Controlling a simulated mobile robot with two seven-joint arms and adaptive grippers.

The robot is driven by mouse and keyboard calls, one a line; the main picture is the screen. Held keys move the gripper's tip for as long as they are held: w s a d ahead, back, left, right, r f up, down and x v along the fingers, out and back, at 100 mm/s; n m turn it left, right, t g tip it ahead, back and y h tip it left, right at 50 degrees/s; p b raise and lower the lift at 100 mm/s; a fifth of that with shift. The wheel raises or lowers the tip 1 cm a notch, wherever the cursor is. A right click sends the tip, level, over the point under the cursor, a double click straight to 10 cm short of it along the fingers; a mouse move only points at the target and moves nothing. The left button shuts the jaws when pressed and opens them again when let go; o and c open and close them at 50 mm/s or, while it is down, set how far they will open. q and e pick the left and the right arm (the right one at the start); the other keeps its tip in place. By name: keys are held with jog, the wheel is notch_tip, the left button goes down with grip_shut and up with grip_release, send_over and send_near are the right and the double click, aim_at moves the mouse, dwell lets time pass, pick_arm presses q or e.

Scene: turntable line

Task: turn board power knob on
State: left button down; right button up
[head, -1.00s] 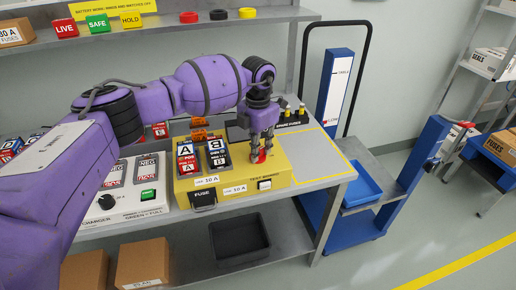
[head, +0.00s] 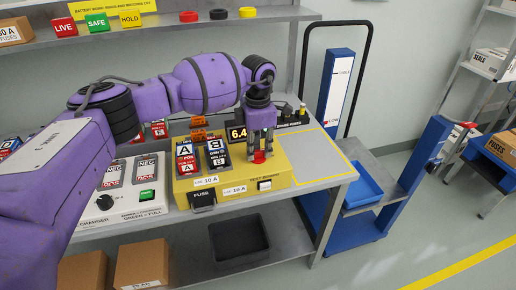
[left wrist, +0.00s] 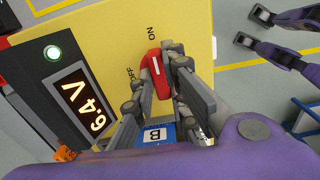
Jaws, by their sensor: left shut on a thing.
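The red power knob (head: 259,157) stands on top of the yellow test board (head: 235,178). My left gripper (head: 262,150) points down over it. In the left wrist view the knob (left wrist: 155,72) sits between the fingers of my left gripper (left wrist: 160,80), which is shut on it. The knob's white line points toward the word ON; OFF is printed to its left. My right gripper (left wrist: 252,26) shows open and empty at the upper right there.
Batteries A (head: 187,157) and B (head: 217,153) stand on the board, left of the knob. A charger (head: 125,190) is further left. A marked bench area (head: 312,155) to the right is clear. A blue tray (head: 362,187) is beyond it.

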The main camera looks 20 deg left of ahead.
aim_at(258, 151)
pick_arm(q)
jog(key=c, duration=1.7)
grip_release()
jog(key=shift+c, duration=0.2)
notch_tip(258, 151, up, 12)
